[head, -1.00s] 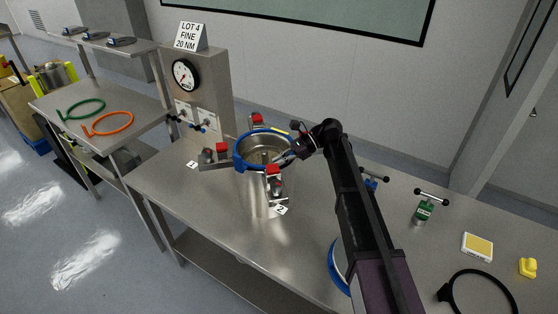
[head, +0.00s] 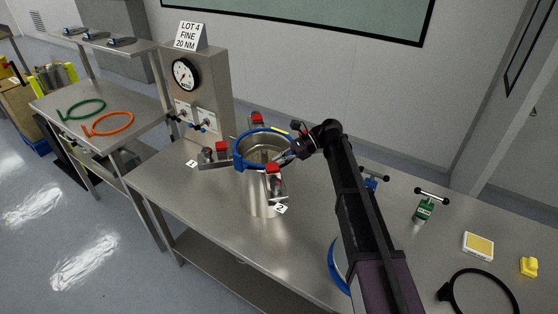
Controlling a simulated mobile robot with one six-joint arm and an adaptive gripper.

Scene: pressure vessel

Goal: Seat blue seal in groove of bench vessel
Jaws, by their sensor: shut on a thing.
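The bench vessel (head: 262,192) is an open steel cylinder on the bench, with red-capped clamps (head: 273,169) around it. The blue seal (head: 243,163) is a ring lying around the vessel's rim, with a yellow mark on its far right side. I cannot tell whether it sits down in the groove all the way round. My gripper (head: 291,155) is at the right side of the rim, shut on the blue seal. The fingertips are small and partly hidden by the wrist.
A gauge panel (head: 208,75) with a "LOT 4 FINE 20 NM" sign stands behind the vessel. Green (head: 82,110) and orange (head: 108,124) rings lie on the left table. A green T-handled tool (head: 424,208), a yellow-topped box (head: 478,246) and a black ring (head: 447,292) lie right.

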